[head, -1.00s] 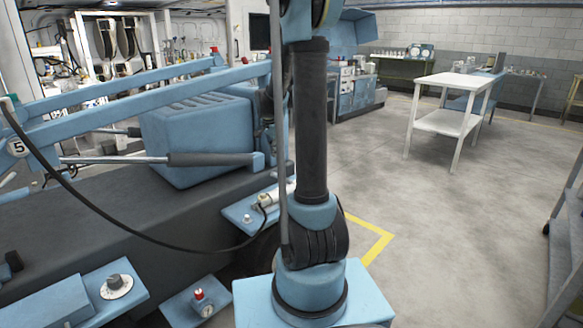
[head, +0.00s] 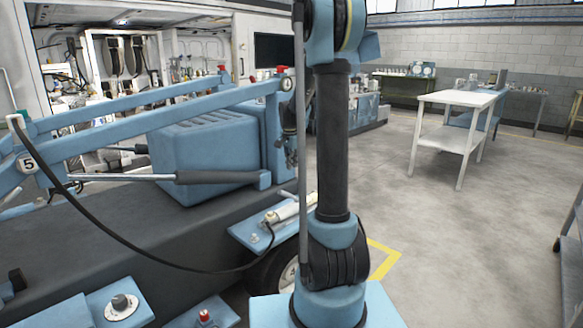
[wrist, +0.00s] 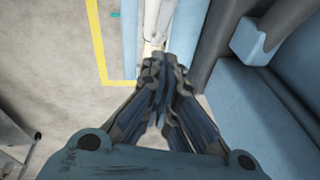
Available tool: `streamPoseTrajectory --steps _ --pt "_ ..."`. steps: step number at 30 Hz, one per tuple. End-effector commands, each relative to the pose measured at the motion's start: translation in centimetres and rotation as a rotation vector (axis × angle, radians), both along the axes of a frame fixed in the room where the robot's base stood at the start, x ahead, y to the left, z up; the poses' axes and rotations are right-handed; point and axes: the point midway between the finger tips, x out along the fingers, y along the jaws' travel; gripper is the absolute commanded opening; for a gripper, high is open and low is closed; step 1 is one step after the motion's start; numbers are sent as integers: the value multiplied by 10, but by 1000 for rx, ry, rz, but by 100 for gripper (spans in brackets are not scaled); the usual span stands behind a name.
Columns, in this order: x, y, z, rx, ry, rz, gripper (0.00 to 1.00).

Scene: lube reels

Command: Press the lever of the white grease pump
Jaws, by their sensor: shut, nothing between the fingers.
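The white grease pump (head: 287,212) lies on a small blue shelf on the side of the blue-and-grey machine, just left of my arm column. Its lever cannot be made out clearly. My gripper (head: 291,160) shows as small dark jointed parts above the pump, partly hidden by my arm. In the wrist view my gripper (wrist: 163,85) is shut and empty, its fingers together. A pale, narrow piece (wrist: 153,45) shows just beyond the fingertips; I cannot tell whether it is the pump or whether they touch.
The machine's blue ribbed box (head: 205,160) and lift arms (head: 140,130) stand left of my gripper. A wheel (head: 280,272) is below the shelf. A black hose loops to the shelf. A white table (head: 460,100) stands at back right, with open floor before it.

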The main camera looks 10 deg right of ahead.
Motion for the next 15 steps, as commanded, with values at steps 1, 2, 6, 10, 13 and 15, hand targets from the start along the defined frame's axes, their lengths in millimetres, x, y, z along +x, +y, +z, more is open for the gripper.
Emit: streamPoseTrajectory --steps 1,2,6,10,13,15 --pt "2 -1 -8 0 0 0 0" --pt "4 -1 -13 0 0 0 0" --pt "8 -3 -34 0 0 -1 0" --pt "13 -5 -52 0 0 -1 0" --pt "16 -6 -66 0 0 -1 0" --pt "17 -6 -75 0 0 -1 0"
